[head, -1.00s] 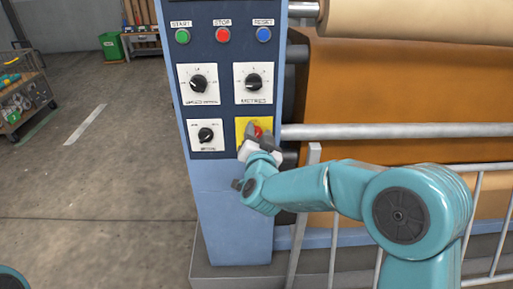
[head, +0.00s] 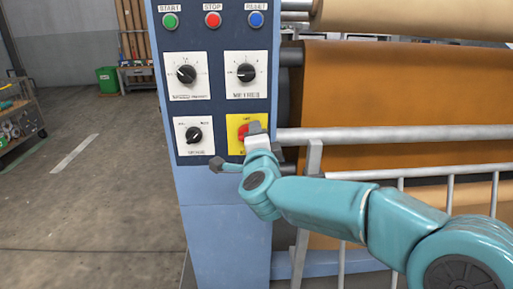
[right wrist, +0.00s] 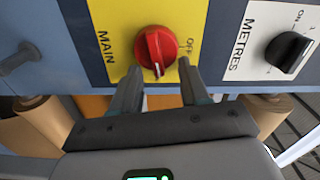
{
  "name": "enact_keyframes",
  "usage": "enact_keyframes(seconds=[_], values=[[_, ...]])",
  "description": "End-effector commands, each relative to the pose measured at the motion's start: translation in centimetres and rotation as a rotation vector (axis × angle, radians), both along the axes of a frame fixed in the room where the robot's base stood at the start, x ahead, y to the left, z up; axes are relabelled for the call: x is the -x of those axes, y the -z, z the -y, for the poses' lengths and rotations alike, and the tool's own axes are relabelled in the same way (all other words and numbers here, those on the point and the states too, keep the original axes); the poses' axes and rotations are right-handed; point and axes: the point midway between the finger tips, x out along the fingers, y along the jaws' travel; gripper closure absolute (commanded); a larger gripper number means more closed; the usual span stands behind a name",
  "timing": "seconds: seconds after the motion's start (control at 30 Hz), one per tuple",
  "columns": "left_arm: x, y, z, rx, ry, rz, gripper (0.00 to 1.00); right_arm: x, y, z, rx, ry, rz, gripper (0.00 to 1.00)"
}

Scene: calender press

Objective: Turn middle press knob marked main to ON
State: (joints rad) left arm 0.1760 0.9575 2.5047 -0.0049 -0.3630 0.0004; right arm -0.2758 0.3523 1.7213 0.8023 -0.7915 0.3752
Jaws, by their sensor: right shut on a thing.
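The main knob is a red rotary knob (right wrist: 156,47) on a yellow plate (right wrist: 115,20) lettered MAIN and OFF in the right wrist view. In the head view the red knob (head: 242,132) is partly hidden by my right gripper (head: 255,130). The gripper's fingers (right wrist: 160,78) sit on either side of the knob's near edge, shut on it. The knob's white mark points toward the gripper, about a quarter turn from the OFF lettering. No ON lettering shows on the yellow plate. My left gripper is not in view.
Black knobs sit on white plates: METRES (head: 245,73) above, others (head: 186,75) and (head: 193,135) to the left. Green (head: 170,20), red (head: 212,19) and blue (head: 256,18) buttons are above. A metal rail (head: 400,134) runs to the right. Floor on the left is open.

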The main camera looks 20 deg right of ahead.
Motion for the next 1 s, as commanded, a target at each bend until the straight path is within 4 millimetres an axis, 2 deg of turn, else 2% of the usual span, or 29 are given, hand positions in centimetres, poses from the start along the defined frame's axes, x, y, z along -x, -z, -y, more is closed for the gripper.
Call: enact_keyframes(seconds=[0.03,0.3,0.93,0.97,1.0], values=[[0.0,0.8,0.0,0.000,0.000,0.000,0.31,0.0,0.5,0.0,-0.029,-0.001,0.008,0.85],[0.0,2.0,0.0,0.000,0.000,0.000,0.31,0.0,0.5,-0.1,-0.140,-0.002,0.040,0.85],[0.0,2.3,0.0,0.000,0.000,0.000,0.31,0.0,0.3,-0.1,-0.182,-0.003,0.053,0.86],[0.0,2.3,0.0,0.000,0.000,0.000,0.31,0.0,0.3,-0.1,-0.182,-0.003,0.053,0.49],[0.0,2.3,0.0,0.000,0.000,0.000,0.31,0.0,0.3,-0.1,-0.181,-0.002,0.053,0.36]])
